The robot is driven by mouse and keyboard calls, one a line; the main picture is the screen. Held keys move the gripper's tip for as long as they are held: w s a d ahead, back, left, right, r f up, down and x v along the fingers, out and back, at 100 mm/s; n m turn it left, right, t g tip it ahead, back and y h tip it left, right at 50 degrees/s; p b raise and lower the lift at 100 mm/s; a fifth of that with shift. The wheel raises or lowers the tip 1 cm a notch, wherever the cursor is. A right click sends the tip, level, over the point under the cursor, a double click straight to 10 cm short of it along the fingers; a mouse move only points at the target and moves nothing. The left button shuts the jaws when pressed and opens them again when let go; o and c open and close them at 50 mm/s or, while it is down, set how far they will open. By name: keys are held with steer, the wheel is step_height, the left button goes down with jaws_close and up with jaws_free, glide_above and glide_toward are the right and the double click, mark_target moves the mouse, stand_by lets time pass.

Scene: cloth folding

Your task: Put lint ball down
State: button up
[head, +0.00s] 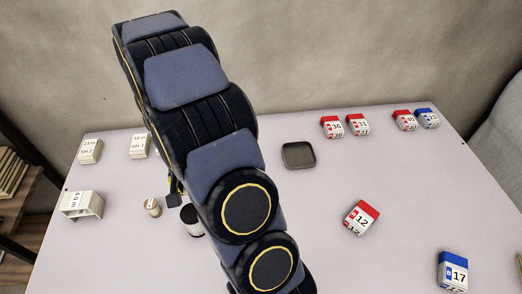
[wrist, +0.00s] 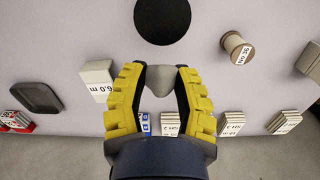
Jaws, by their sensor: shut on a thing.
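A small grey lint ball (wrist: 160,80) sits between the yellow fingertips of my gripper (wrist: 160,74) in the wrist view, and the gripper is shut on it. The table is visible below and around it; the height above the table is hard to tell. In the head view only a small dark and yellow part of the gripper (head: 176,188) shows beside my arm. The lint ball is hidden there. A container with a dark round top and a ribbed pale side (head: 192,222) stands close to the gripper; its dark top (wrist: 162,18) lies just ahead of the fingertips in the wrist view.
A thread spool (head: 152,207) stands left of the container. A dark shallow tray (head: 298,155) lies at mid table, right of my arm. White labelled blocks (head: 83,205) are at the left.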

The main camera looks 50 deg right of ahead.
steer(key=s+d+r+n, duration=0.1)
steer(key=s+d+r, duration=0.1)
steer(key=s+d, duration=1.65)
glide_above(299, 162)
steer(key=f, duration=0.5)
steer(key=a+f, duration=0.1)
steer(key=f, duration=0.2)
steer(key=shift+s+f, duration=0.2)
steer(key=shift+s, duration=0.15)
steer(key=shift+w+d+f, duration=0.3)
steer(key=shift+d+f, duration=0.3)
steer(key=shift+f, duration=1.6)
steer(key=o, duration=0.6)
steer(key=shift+f, duration=0.15)
